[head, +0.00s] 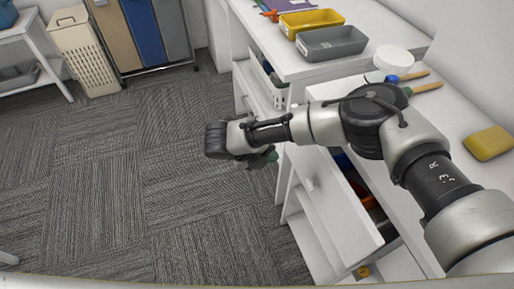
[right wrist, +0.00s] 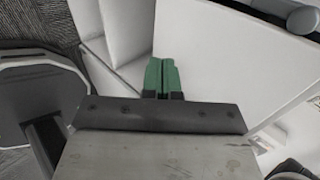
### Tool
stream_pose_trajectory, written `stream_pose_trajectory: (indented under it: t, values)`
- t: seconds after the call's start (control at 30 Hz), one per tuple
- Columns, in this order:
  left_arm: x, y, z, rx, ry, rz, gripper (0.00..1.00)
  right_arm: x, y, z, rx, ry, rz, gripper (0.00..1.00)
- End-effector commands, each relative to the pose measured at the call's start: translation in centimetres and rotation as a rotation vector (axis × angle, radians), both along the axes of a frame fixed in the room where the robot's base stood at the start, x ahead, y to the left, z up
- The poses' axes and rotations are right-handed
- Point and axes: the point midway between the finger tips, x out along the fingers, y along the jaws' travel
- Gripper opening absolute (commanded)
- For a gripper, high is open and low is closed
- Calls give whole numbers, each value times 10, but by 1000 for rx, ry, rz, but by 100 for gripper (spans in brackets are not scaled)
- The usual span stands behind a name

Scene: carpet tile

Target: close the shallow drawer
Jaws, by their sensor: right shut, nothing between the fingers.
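A white drawer stands pulled out from the white cabinet, its front panel (head: 335,205) angled toward the lower right and carrying a pale round knob (head: 309,184). Orange and dark items show inside it, partly hidden by my right arm. I cannot tell how deep the drawer is. My right gripper (head: 270,158) is beyond the drawer front's far end, over the carpet side, apart from the knob. In the right wrist view its green fingertips (right wrist: 161,78) are together and empty, in front of white panels (right wrist: 235,60). My left gripper is not in view.
The white countertop (head: 300,68) holds a yellow tray (head: 311,20), a grey tray (head: 332,43), a white bowl (head: 394,60) and a yellow sponge-like block (head: 489,143). A white basket (head: 271,85) sits below the top. The carpet (head: 130,180) at left is clear.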

Motion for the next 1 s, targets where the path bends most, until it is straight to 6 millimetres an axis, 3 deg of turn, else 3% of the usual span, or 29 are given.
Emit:
stream_pose_trajectory:
  t: [0.07, 0.3, 0.77, 1.0]
  values:
    - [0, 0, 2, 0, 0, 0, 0, 4, -12, -8, -1, 0, -2, 0]
    - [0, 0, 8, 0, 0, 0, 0, 14, -40, -7, -1, 0, 0, 0]
    - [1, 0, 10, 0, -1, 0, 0, 17, -46, -7, 1, 0, 1, 0]
    - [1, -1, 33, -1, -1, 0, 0, 29, -84, -3, -1, 0, -8, 0]
